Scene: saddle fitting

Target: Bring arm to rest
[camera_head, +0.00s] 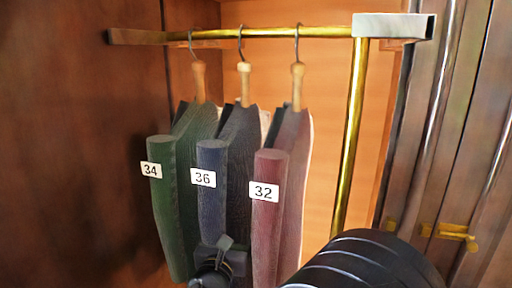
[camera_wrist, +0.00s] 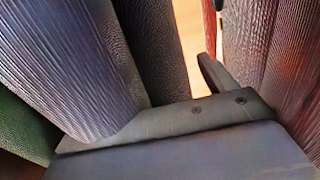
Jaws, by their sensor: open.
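My gripper (camera_head: 222,256) is a dark shape at the bottom of the head view, in front of the lower part of the blue jacket (camera_head: 212,215) and close to the red jacket (camera_head: 268,215). It is open. In the wrist view the blue sleeve (camera_wrist: 75,60) fills the left and covers part of the gripper. One dark finger (camera_wrist: 212,75) shows between the blue and red sleeves (camera_wrist: 298,90). I cannot tell whether the gripper touches the cloth. My black arm (camera_head: 365,262) enters at the lower right.
Green (camera_head: 162,215), blue and red jackets hang on wooden hangers from a brass rail (camera_head: 270,32), tagged 34, 36 and 32. A brass post (camera_head: 350,140) stands right of them. A wooden wall (camera_head: 80,150) is at left, and a panelled door with a brass latch (camera_head: 450,232) at right.

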